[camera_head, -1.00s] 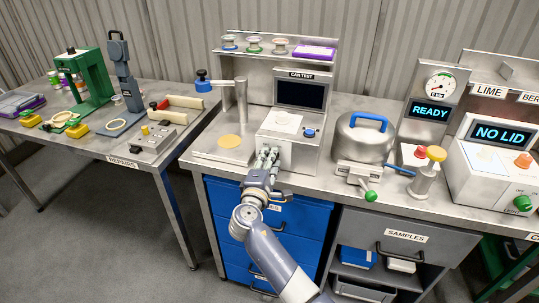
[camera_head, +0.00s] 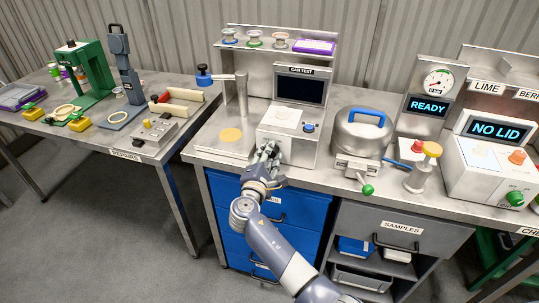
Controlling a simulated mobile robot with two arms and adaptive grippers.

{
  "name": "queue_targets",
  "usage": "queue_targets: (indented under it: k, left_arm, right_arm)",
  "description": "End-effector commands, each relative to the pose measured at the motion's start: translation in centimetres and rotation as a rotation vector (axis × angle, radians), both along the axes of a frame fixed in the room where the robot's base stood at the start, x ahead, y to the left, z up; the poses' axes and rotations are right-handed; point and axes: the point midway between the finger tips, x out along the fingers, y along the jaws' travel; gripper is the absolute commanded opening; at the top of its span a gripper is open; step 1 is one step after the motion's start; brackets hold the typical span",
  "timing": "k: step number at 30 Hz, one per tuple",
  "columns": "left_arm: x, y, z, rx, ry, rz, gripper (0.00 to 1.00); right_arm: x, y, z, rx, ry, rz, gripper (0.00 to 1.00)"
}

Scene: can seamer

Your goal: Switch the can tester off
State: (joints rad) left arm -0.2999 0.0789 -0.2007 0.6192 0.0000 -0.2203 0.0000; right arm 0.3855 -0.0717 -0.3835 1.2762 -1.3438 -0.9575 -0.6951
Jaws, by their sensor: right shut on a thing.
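The can tester (camera_head: 300,148) is a grey box on the metal bench, with a CAN TEST label above its dark screen (camera_head: 300,89). A white pad (camera_head: 283,118) and a small blue knob (camera_head: 309,128) are on its sloping top. My right gripper (camera_head: 267,153) is at the lower left of its front face. It is shut on a small part there, which the fingers hide. I cannot tell the part's shape or position. My left gripper is not in view.
A silver lidded pot with a blue handle (camera_head: 362,132) stands close on the right. Blue drawers (camera_head: 302,215) are below. A shelf with spools (camera_head: 281,40) is behind.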

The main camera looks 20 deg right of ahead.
Motion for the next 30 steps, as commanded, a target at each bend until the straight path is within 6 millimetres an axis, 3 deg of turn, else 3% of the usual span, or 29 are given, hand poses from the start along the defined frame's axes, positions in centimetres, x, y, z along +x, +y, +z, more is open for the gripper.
queue_targets:
  k: [4,5,7,8,20,26,30]
  left_arm:
    - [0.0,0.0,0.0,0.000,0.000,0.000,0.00]
    - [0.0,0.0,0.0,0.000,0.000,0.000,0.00]
    - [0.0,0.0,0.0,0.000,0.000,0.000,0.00]
    - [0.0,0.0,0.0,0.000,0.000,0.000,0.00]
    - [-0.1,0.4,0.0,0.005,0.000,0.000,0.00]
    - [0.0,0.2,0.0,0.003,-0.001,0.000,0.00]
    - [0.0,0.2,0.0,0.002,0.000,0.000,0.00]
  right_arm:
    - [0.1,-0.1,0.2,-0.003,-0.003,-0.002,0.05]
    - [0.1,-0.1,0.2,-0.003,-0.003,-0.002,0.31]
    - [0.1,-0.1,0.2,-0.003,-0.003,-0.002,0.47]
    - [0.1,-0.1,0.2,-0.003,-0.003,-0.001,0.49]
    - [-0.3,0.3,0.0,0.000,-0.001,0.000,0.49]
    - [-2.8,1.7,0.2,0.003,-0.001,0.002,0.49]
    - [-5.5,3.4,0.4,0.003,-0.001,0.002,0.49]
